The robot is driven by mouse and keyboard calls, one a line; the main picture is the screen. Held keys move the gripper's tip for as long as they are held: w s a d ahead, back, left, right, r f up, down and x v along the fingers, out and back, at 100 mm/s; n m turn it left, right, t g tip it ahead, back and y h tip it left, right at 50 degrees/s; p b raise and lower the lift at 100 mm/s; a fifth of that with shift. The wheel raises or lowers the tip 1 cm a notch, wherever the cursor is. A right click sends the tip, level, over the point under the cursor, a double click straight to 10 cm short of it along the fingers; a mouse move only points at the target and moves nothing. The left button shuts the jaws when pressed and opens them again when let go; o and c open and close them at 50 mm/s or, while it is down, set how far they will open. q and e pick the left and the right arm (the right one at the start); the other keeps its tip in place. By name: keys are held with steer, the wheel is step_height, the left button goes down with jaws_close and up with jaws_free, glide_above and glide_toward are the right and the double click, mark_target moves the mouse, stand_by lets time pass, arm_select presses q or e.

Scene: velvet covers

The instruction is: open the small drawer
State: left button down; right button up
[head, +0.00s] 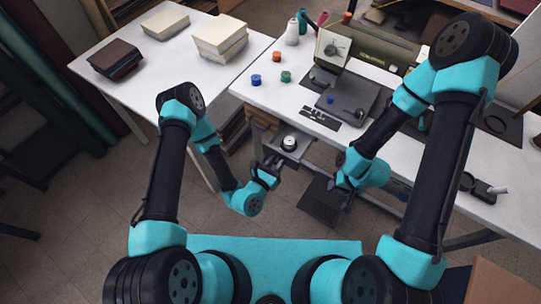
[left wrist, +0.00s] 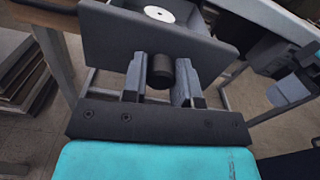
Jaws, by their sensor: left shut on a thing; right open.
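The small grey drawer (head: 278,148) sticks out from under the front edge of the white sewing table, its inside visible. A white round spool-like thing (head: 289,143) lies in it. In the left wrist view the drawer's dark front panel (left wrist: 110,38) carries a black round knob (left wrist: 161,68). My left gripper (head: 271,163) is at the drawer front, its fingers (left wrist: 160,84) shut on the knob from both sides. My right gripper (head: 342,181) is open and empty, to the right of the drawer and below the table edge; its fingertips are hard to make out.
The white table (head: 262,97) holds a sewing machine (head: 365,52), thread spools and small tools. A second white table (head: 150,80) at the left bears stacked fabric and books. A dark pedal-like plate (head: 322,203) is below the table. Floor space in front of the drawer is clear.

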arm_select(q)
steer(key=shift+s+a, duration=0.15)
steer(key=c, duration=0.9)
jaws_free()
